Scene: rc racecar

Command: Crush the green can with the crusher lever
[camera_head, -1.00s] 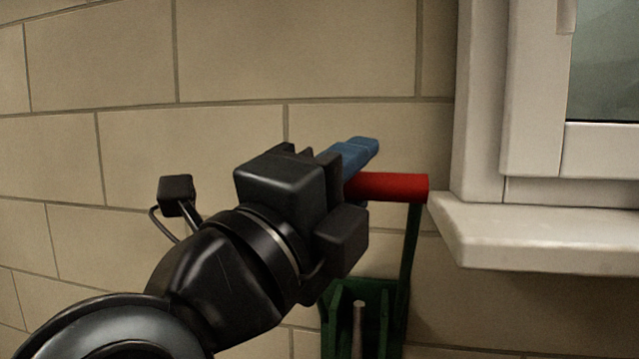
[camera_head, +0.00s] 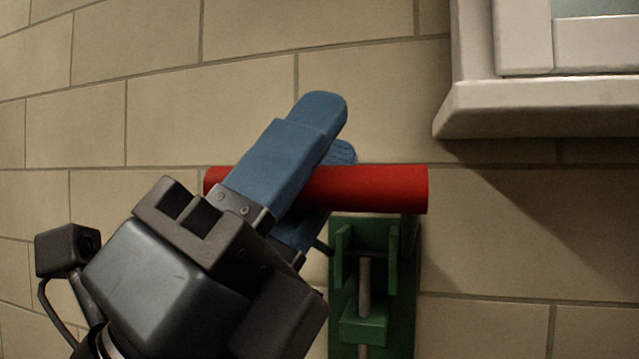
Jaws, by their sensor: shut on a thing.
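The crusher (camera_head: 403,285) is a green frame on the tiled wall, with a pale rod (camera_head: 365,290) down its middle. Its lever ends in a red cylindrical handle (camera_head: 375,189) that lies level across the top of the frame. My gripper (camera_head: 333,130) has blue fingers and is shut on the red handle, one finger in front of it and the other behind. The handle sticks out on both sides of the fingers. The green can cannot be made out; the lower part of the crusher is cut off by the picture edge.
A white window sill (camera_head: 540,108) juts from the wall at the upper right, above and to the right of the handle. The tiled wall (camera_head: 210,110) behind is bare on the left.

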